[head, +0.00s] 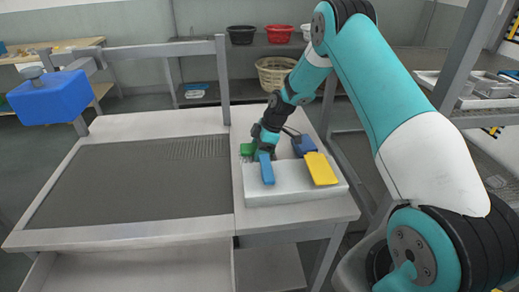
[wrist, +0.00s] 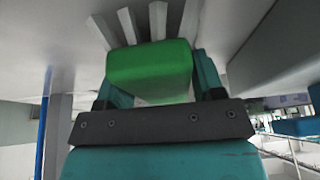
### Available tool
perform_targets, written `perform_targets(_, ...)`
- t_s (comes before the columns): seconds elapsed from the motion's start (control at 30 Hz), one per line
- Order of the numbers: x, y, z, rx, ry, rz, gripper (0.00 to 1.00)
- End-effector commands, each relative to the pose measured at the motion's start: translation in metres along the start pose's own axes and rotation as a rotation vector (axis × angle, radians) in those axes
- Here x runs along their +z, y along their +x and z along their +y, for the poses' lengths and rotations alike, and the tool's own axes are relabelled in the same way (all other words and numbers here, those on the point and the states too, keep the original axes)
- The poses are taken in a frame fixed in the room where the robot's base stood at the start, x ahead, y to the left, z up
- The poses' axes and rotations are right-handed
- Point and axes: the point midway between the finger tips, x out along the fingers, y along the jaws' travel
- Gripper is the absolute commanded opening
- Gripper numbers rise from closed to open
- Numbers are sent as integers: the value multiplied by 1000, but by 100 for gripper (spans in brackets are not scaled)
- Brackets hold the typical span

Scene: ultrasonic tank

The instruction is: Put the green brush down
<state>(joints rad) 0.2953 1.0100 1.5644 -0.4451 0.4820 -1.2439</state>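The green brush (head: 248,149) shows in the head view as a small green block at the back left of the white tray (head: 290,196). In the wrist view the green brush (wrist: 150,70) sits between the two teal fingers of my gripper (wrist: 163,88), which is shut on it. In the head view my gripper (head: 262,147) is low over the tray's back left part and hides some of the brush. I cannot tell whether the brush touches the surface below.
The wide grey tank (head: 130,185) lies to the left. A blue box-shaped thing (head: 48,97) hangs over its left side.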

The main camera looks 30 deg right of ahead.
Motion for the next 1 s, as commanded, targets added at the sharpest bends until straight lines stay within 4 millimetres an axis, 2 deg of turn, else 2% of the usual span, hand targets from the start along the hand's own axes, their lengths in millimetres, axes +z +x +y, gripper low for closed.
perform_targets(0.03, 0, 0, 0, 0, 0, 0, 74)
perform_targets(0.07, 0, 0, 0, 0, 0, 0, 78)
perform_targets(0.33, 0, -2, 0, 0, 0, 0, 78)
perform_targets(0.47, -1, -10, 1, 4, 0, 0, 78)
perform_targets(0.8, 0, -81, 1, 6, 1, 0, 78)
perform_targets(1.0, 0, -112, 0, 2, 0, 0, 78)
